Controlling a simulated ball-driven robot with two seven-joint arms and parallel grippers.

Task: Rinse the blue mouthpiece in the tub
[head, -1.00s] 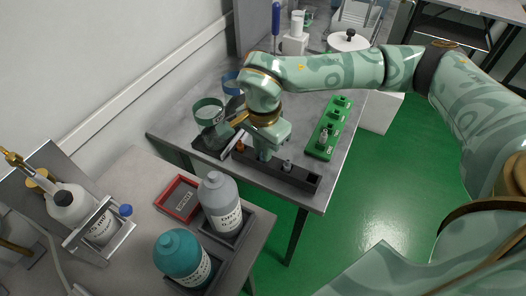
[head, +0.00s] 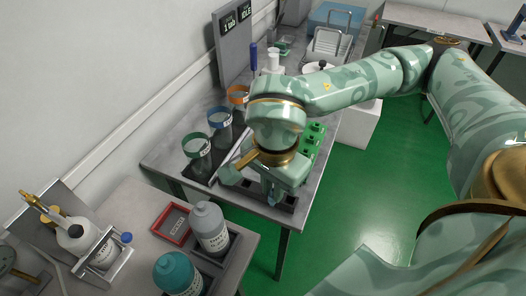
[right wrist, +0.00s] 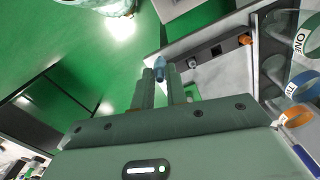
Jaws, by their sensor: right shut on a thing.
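My right gripper (head: 268,200) is above the dark rack at the table's near edge. In the right wrist view its fingers (right wrist: 161,88) are shut on a small blue piece (right wrist: 160,67), which looks like the blue mouthpiece. The head view hides the piece behind the gripper. Three clear tubs stand in a row left of the gripper: one with a green rim (head: 196,145), one with a blue rim (head: 220,118) and one with an orange rim (head: 238,95). The wrist view shows the green rim marked ONE (right wrist: 308,36). My left gripper is not in view.
The dark rack (right wrist: 205,58) has an orange piece (right wrist: 244,40) at one end. A green block (head: 312,138) with several pieces stands right of the gripper. A grey bottle (head: 210,228), a teal bottle (head: 178,275) and a red-framed tray (head: 173,223) are on the nearer table.

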